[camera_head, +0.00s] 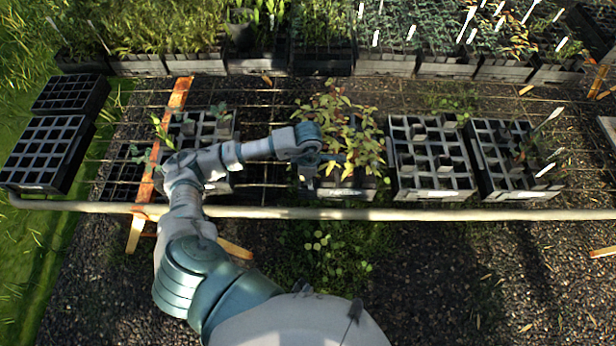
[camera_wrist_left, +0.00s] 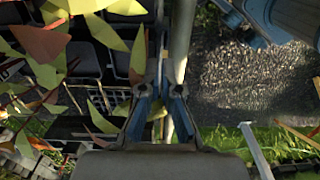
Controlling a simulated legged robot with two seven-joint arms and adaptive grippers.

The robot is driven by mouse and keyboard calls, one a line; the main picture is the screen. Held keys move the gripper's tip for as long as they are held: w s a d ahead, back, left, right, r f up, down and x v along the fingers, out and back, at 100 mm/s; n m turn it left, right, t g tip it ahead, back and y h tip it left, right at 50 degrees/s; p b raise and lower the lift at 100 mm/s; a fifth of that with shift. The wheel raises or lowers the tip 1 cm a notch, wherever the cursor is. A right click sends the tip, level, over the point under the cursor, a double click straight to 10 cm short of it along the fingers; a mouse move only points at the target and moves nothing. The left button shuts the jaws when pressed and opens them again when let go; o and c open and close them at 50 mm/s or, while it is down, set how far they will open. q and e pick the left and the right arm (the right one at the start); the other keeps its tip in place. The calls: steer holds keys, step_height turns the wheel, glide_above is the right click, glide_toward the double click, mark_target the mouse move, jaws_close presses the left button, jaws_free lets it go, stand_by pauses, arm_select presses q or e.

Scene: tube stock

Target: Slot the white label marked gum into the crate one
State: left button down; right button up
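My left gripper (camera_head: 333,163) is over the crate (camera_head: 345,193) that holds a reddish, yellow-green plant, with leaves close around it. In the left wrist view its two blue-sided fingers (camera_wrist_left: 161,104) stand apart, and I make out no label between them. White label tags stand in the right-hand crate (camera_head: 482,133), one upright tag (camera_head: 550,117) and one low tag (camera_head: 546,170). Their writing is too small to read, so I cannot tell which is gum. Crate fronts carry small white plates, also unreadable, so I cannot tell which crate is one. My right gripper is not in view.
A pale rail (camera_head: 450,214) runs along the crates' front. A grey crate (camera_head: 430,160) stands right of the plant, and a black crate (camera_head: 45,152) at far left. More tagged plants line the back. Dark gravel (camera_head: 430,285) in front is mostly open.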

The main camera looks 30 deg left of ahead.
arm_select(q)
steer(key=shift+f, duration=0.25)
stand_by(0.3)
steer(key=c, duration=1.2)
jaws_free()
steer(key=shift+c, duration=0.2)
step_height(320, 180, up, 12)
steer(key=shift+f, duration=0.1)
steer(key=shift+w, duration=0.1)
